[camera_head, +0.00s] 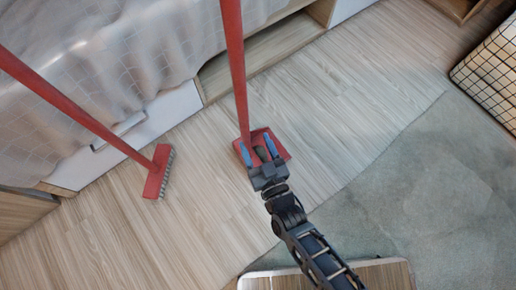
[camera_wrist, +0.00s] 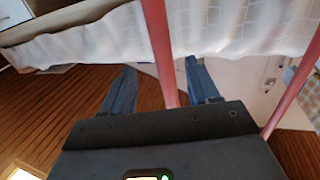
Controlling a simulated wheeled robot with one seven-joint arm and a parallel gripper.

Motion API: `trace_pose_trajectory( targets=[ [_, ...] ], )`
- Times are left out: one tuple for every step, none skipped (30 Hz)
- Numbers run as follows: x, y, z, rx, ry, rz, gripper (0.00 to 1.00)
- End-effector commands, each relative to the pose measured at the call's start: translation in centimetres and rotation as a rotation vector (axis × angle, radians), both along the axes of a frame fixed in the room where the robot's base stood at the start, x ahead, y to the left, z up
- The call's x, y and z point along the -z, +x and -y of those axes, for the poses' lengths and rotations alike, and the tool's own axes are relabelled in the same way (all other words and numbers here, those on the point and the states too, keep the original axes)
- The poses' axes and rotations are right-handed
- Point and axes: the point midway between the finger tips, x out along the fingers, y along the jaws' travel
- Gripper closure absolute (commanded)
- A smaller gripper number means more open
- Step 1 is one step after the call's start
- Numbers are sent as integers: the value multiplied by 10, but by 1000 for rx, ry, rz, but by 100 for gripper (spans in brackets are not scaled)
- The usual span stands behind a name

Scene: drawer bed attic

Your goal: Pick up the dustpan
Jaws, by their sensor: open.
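The red dustpan (camera_head: 281,146) has its pan on the wooden floor in the head view. Its long red handle (camera_head: 234,60) rises steeply beside the bed. My gripper (camera_head: 258,148) is over the pan, with its blue fingers apart and hiding part of it. In the wrist view my gripper (camera_wrist: 160,68) is open. A red pole (camera_wrist: 158,35), apparently the dustpan handle, passes between the two fingers as seen, with no clear contact. How deep it sits between them I cannot tell.
A red broom (camera_head: 158,172) leans at the left. A second red pole shows in the wrist view (camera_wrist: 293,88). The bed with a checked cover (camera_head: 120,50) and drawers stands behind. A grey rug (camera_head: 420,190) lies right. Wooden furniture (camera_head: 385,273) is at the bottom edge.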

Motion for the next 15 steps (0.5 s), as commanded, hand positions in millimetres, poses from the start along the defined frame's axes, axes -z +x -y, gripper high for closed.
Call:
trace_pose_trajectory(
  targets=[
    [6,5,-4,-4,-2,4,40],
    [7,8,-5,-6,-3,5,40],
    [8,11,-7,-7,-5,8,40],
    [8,14,-8,-7,-6,8,40],
    [7,17,-9,-7,-5,9,40],
    [7,21,-10,-7,-5,10,40],
    [7,24,-11,-7,-5,9,40],
    [7,27,-12,-7,-5,8,40],
    [7,30,-13,-7,-5,7,40],
    [7,33,-14,-7,-5,7,40],
    [7,35,-15,-7,-5,7,40],
    [6,37,-15,-7,-5,7,40],
    [6,38,-16,-7,-5,7,40],
    [6,40,-16,-7,-5,8,40],
    [5,44,-17,-6,-5,8,40]
  ],
)
